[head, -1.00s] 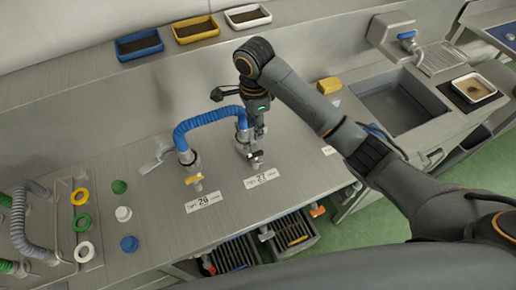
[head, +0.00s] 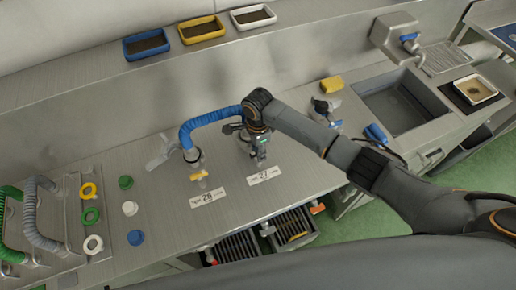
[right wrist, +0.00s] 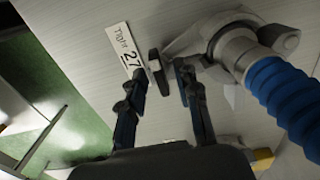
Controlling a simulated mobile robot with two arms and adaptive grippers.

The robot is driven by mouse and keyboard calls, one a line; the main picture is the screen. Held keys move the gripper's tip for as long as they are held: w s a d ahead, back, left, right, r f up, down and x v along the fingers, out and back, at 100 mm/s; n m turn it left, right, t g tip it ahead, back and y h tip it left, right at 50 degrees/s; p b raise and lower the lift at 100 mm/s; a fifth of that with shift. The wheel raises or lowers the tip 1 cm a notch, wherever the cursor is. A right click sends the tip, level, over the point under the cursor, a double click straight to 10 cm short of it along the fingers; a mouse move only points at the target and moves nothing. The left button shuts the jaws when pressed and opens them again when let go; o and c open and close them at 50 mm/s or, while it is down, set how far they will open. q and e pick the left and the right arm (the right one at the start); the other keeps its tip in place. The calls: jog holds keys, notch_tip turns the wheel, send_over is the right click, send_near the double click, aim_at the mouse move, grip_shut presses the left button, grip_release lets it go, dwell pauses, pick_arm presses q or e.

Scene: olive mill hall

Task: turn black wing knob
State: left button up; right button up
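The black wing knob (right wrist: 157,70) shows in the right wrist view, on a metal fitting beside the label "Tight 27" (right wrist: 127,52). My right gripper (right wrist: 161,72) is open, with one finger on each side of the knob. A gap shows on both sides, so the fingers look apart from it. In the head view my right gripper (head: 258,152) is low over the fitting behind the label 27 (head: 264,175) and largely hides the knob. A blue corrugated hose (right wrist: 285,100) joins this fitting. My left gripper is not in view.
A yellow wing knob (head: 199,176) sits left, behind the label 26 (head: 208,198). The blue hose (head: 207,123) arches between both fittings. Right of my arm are another dark fitting (head: 326,109), a blue object (head: 376,133) and a sink (head: 402,104). Coloured caps (head: 130,208) lie left.

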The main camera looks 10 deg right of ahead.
jog(key=shift+c, duration=0.2)
grip_shut()
